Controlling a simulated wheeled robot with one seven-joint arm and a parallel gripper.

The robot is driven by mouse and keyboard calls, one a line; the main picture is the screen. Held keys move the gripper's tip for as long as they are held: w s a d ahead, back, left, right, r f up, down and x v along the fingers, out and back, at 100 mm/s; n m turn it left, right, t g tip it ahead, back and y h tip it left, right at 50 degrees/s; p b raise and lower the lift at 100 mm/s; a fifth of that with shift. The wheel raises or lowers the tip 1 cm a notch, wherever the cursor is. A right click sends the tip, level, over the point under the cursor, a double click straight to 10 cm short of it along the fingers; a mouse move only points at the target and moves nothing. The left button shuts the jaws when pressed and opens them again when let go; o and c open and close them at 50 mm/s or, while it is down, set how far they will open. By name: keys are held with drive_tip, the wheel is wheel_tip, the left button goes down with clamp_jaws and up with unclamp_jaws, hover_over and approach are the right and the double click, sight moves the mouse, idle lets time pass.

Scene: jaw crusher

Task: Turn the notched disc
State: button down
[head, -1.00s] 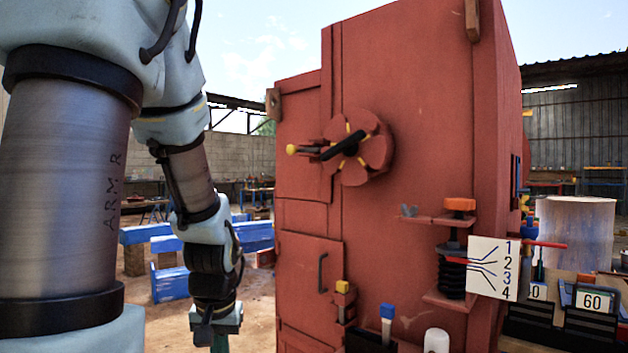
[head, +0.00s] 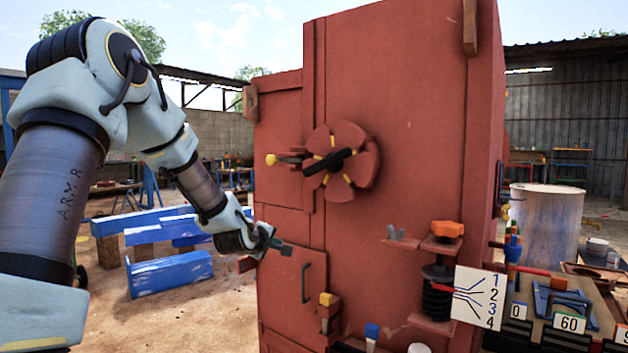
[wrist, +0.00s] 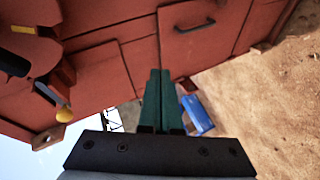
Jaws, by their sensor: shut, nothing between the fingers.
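The red notched disc (head: 341,161) is mounted on the front of the red crusher housing (head: 410,90). It has rounded lobes with yellow marks in the notches and a black bar across its middle. A lever with a yellow knob (head: 271,160) sticks out to its left. In the wrist view the knob (wrist: 64,114) shows at the left, with part of the disc (wrist: 27,45) at the upper left, cut off by the edge. My gripper (head: 286,249) is below and left of the disc, apart from it. In the wrist view its green fingers (wrist: 158,75) are together and empty.
A door with a dark handle (head: 304,283) is below the disc. An orange-topped knob (head: 447,229) over a black spring stands at the right, beside a plate numbered 1 to 4 (head: 480,298). Blue beams (head: 170,270) lie on the ground at left.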

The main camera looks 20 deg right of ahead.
drive_tip(key=w+d+r+n+t+h+p, duration=0.3)
drive_tip(key=d+r+n, duration=0.2)
drive_tip(key=d+r, duration=0.45)
drive_tip(key=w+d+r+p, duration=0.1)
drive_tip(key=w+d+p, duration=0.2)
drive_tip(key=d+p, duration=0.2)
drive_tip(key=shift+w+d+p, duration=0.3)
drive_tip(key=shift+d+p, duration=0.05)
drive_tip(key=shift+d, duration=0.6)
